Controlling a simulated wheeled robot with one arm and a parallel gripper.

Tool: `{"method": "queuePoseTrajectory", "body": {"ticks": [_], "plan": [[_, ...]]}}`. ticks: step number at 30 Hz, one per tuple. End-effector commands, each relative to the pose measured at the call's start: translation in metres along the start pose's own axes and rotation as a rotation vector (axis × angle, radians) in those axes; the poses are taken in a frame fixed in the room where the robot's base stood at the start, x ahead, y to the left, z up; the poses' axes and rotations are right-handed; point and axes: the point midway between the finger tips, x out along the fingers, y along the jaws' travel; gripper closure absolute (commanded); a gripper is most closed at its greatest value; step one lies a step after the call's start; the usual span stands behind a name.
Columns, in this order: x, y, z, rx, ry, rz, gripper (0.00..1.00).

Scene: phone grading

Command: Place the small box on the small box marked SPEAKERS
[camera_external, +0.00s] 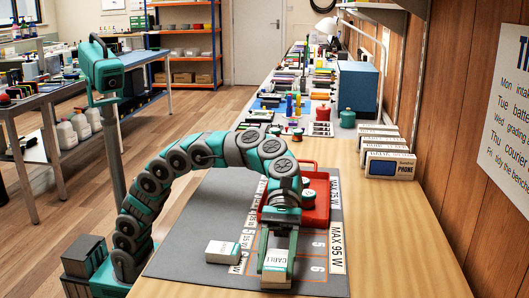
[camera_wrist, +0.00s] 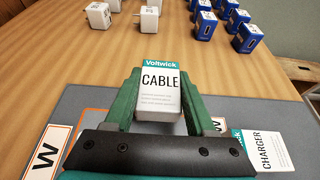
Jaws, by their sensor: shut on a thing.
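My gripper (camera_external: 276,272) is low over the front of the grey mat and shut on a small white box marked CABLE (camera_external: 274,258). In the wrist view the green fingers of my gripper (camera_wrist: 161,80) press on both sides of the CABLE box (camera_wrist: 160,92), with its label facing up. I cannot tell if it touches the mat. Another small white box (camera_external: 222,252) lies on the mat to the left. In the wrist view a box marked CHARGER (camera_wrist: 272,152) lies at lower right, partly behind my gripper. No SPEAKERS marking is legible in either view.
A red tray (camera_external: 318,216) with round items stands behind my gripper. The mat (camera_external: 190,235) has numbered cells and MAX W strips. Several PHONE boxes (camera_external: 389,166) stand at the right.

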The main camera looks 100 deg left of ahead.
Motion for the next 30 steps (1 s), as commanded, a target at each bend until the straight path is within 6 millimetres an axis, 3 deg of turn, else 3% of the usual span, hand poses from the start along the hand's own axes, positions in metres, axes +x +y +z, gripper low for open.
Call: {"method": "queuePoseTrajectory", "body": {"ticks": [15, 16, 24, 30], "plan": [[0.0028, -0.0002, -0.0075, 0.000, 0.000, 0.000, 1.00], [0.0027, -0.0003, -0.0071, 0.000, 0.000, 0.000, 0.43], [0.0022, -0.0003, -0.0061, 0.000, 0.000, 0.000, 0.15], [0.0021, -0.0003, -0.0060, 0.000, 0.000, 0.000, 0.15]]}}
